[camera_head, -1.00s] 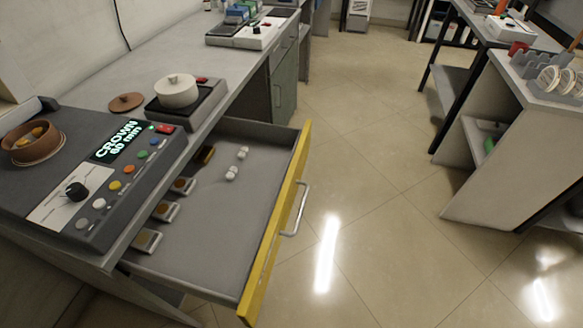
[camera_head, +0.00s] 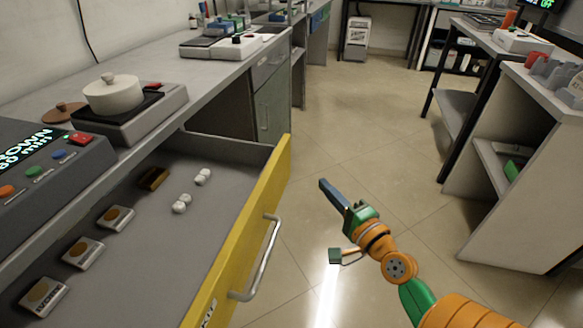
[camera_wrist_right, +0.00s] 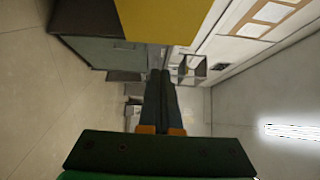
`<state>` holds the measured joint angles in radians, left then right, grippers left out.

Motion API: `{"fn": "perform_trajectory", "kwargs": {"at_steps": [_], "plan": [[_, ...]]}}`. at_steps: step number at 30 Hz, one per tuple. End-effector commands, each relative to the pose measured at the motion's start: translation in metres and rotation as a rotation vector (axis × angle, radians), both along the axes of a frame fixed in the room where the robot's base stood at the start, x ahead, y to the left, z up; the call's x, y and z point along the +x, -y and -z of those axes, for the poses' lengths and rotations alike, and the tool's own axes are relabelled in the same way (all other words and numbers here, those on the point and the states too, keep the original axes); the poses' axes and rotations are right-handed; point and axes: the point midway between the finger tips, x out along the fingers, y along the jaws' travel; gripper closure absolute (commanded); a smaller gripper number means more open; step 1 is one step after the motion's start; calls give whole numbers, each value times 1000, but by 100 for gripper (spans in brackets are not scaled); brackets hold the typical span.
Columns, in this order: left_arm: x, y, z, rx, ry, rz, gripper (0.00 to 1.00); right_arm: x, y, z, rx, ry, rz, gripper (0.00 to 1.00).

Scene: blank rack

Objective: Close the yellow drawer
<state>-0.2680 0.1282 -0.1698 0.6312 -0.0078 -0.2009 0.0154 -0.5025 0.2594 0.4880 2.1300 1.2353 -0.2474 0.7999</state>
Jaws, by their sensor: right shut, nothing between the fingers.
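The yellow drawer (camera_head: 252,215) stands pulled out from under the left counter, its inside visible. Its silver bar handle (camera_head: 266,258) is on the outer face. My right gripper (camera_head: 323,185) is shut and empty, over the floor to the right of the drawer front, apart from the front and handle. In the right wrist view the shut fingers (camera_wrist_right: 160,76) point forward, and the yellow front (camera_wrist_right: 165,20) fills part of the top; the handle cannot be made out there. My left gripper is not in view.
The drawer holds white balls (camera_head: 181,204), a brown block (camera_head: 153,179) and several small brown-disc pieces (camera_head: 83,252). A lidded pot (camera_head: 113,95) stands on the counter (camera_head: 215,82). A shelf unit (camera_head: 510,200) stands at right; the floor between (camera_head: 370,130) is clear.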

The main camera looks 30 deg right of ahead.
Motion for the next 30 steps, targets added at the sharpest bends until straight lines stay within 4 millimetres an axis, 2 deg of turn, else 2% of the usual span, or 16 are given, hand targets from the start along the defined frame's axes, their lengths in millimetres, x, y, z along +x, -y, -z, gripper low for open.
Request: {"fn": "perform_trajectory", "kwargs": {"at_steps": [1,5,8,12,18,30], "plan": [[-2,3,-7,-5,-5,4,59,11,0,-6,2,3,-1,100],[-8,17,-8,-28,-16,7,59,40,3,-3,0,2,-1,100],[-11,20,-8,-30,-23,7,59,61,4,-2,0,2,-1,100],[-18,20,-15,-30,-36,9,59,78,-12,-2,3,-1,-1,100],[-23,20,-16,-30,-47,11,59,89,-21,1,-2,-4,0,100],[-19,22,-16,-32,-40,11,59,91,-22,1,-2,-3,0,100]]}}
